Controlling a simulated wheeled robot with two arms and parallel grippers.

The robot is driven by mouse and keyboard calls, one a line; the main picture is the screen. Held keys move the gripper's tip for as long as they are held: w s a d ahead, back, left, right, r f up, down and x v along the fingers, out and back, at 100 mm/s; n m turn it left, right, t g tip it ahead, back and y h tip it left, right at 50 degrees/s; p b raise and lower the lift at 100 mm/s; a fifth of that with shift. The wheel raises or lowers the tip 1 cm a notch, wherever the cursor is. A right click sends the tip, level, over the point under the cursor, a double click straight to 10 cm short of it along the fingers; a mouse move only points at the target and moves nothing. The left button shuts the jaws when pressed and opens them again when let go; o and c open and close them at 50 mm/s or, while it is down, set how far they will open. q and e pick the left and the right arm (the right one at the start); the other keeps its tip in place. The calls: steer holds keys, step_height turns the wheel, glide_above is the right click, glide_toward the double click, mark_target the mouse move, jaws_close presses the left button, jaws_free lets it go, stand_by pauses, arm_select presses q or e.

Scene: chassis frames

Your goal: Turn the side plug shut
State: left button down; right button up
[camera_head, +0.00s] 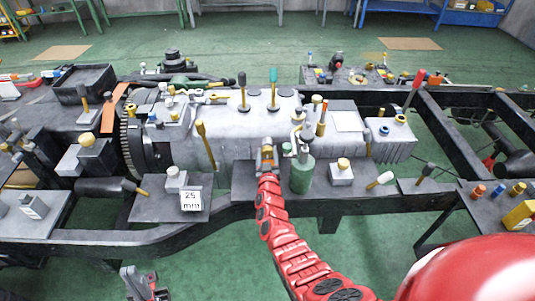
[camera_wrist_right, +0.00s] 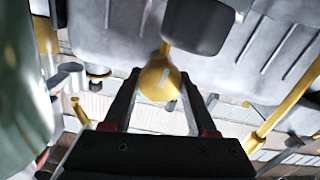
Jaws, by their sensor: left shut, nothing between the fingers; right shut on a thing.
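The side plug (camera_wrist_right: 158,84) is a round yellow knob with a pale stripe on its face. It sits on the underside of the grey metal casing in the right wrist view. My right gripper (camera_wrist_right: 160,98) is shut on it, with one dark finger on each side. In the head view my red right arm reaches up to the casing's near side, and my right gripper (camera_head: 267,152) hides the plug there. My left gripper (camera_head: 130,272) is low at the bottom left of the head view, shut and empty, away from the casing.
A green cylinder (camera_head: 302,175) stands just right of my right gripper. A tall yellow-handled lever (camera_head: 206,145) stands to its left. A block marked "25 mm" (camera_head: 191,200) sits on a grey plate.

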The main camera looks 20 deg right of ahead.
steer(key=c, duration=0.4)
steer(key=shift+c, duration=0.2)
steer(key=shift+m, duration=0.3)
steer(key=m+b, duration=0.2)
steer(key=m, duration=0.3)
steer(key=shift+d+f, duration=0.1)
steer(key=m+b, duration=0.3)
steer(key=m, duration=0.3)
steer(key=m+b, duration=0.1)
steer(key=m, duration=0.2)
steer(key=shift+f+b, duration=0.1)
steer(key=shift+b, duration=0.25)
steer(key=shift+m+b, duration=0.5)
steer(key=shift+m, duration=0.7)
